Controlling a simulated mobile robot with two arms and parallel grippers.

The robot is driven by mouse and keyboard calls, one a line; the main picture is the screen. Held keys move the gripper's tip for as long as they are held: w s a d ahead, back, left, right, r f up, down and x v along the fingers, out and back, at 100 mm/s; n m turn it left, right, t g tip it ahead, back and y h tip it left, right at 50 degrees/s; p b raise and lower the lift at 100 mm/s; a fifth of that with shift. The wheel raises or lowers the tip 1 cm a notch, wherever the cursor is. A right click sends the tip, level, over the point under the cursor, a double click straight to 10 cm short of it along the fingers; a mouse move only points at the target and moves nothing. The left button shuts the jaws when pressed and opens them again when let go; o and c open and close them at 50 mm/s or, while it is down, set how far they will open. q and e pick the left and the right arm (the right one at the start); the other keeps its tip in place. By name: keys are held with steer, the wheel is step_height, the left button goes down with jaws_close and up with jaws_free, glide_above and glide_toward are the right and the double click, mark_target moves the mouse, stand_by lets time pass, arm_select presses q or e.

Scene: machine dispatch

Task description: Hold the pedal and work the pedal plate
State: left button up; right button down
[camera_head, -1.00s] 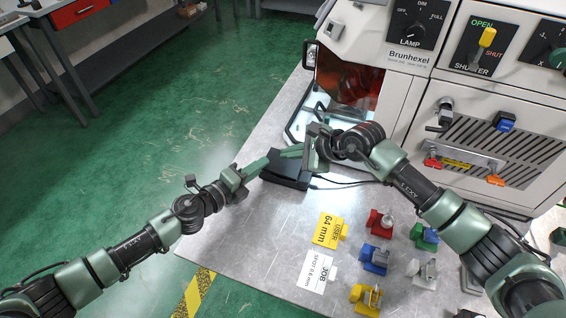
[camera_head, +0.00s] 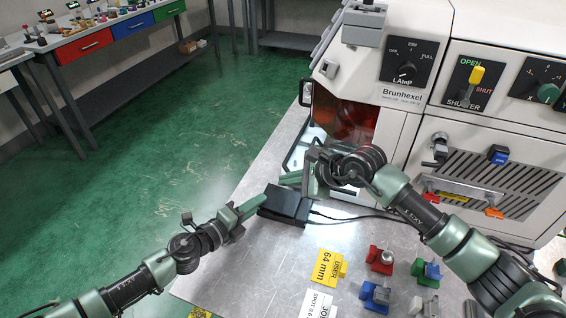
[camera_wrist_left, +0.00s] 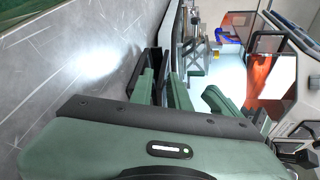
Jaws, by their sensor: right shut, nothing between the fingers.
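The black pedal (camera_head: 289,200) is a low dark box on the metal table, with a cable from its right side. My left gripper (camera_head: 261,200) is at the pedal's left edge, its green fingers pointing at it; whether they clasp it is unclear. The left wrist view shows these fingers (camera_wrist_left: 162,85) close to the dark pedal (camera_wrist_left: 151,58). My right gripper (camera_head: 288,178) is shut and empty, just above the pedal's far side. I cannot tell whether it touches the plate. The pedal plate is hard to make out from the body.
The Brunhexel machine (camera_head: 400,120) stands behind and right, with its orange window (camera_head: 345,118). A yellow label (camera_head: 328,266) and several coloured blocks (camera_head: 380,259) lie at the front right. The table's left edge is close to the pedal; the green floor lies beyond.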

arm_select(q)
steer(key=shift+o, duration=1.2)
